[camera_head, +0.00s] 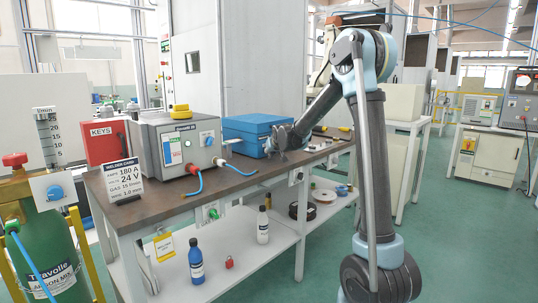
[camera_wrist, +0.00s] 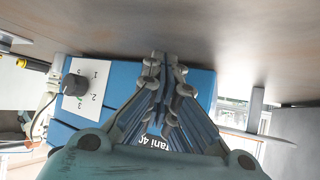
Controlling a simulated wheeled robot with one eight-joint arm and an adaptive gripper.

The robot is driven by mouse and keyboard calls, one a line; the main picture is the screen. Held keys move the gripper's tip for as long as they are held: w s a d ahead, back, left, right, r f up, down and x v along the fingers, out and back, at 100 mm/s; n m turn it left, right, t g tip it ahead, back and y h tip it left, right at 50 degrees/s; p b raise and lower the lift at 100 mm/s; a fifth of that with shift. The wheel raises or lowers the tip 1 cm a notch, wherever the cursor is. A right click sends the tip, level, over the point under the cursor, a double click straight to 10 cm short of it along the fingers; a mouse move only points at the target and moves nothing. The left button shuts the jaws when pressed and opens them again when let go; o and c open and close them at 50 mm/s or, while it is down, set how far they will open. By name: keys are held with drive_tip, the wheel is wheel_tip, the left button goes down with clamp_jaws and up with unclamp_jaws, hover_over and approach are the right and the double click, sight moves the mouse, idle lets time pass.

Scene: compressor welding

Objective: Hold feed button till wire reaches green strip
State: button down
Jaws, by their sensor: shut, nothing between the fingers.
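My gripper (camera_wrist: 160,58) is shut and empty; its fingers stand close together in front of a blue box in the wrist view. In the head view my gripper (camera_head: 279,150) is at the front of the blue box (camera_head: 243,131) on the workbench. The wrist view shows the blue box (camera_wrist: 120,78) with a white panel, a dark knob (camera_wrist: 75,86) and the marks 1, 2 and 3. My fingers hide part of its face, and I cannot tell if they touch it. I cannot make out the feed button, the wire end or the green strip.
A grey welder (camera_head: 176,142) with blue cables and a card (camera_head: 121,181) stand left on the bench. Bottles (camera_head: 196,265) and spools stand on the lower shelf. A green gas cylinder (camera_head: 50,262) is at far left.

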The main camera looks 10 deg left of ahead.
drive_tip(key=shift+s+d, duration=0.55)
drive_tip(key=shift+d, duration=0.1)
drive_tip(key=shift+s+d, duration=0.8)
drive_tip(key=shift+d, duration=0.2)
drive_tip(key=shift+s+d, duration=0.75)
drive_tip(key=shift+d, duration=0.25)
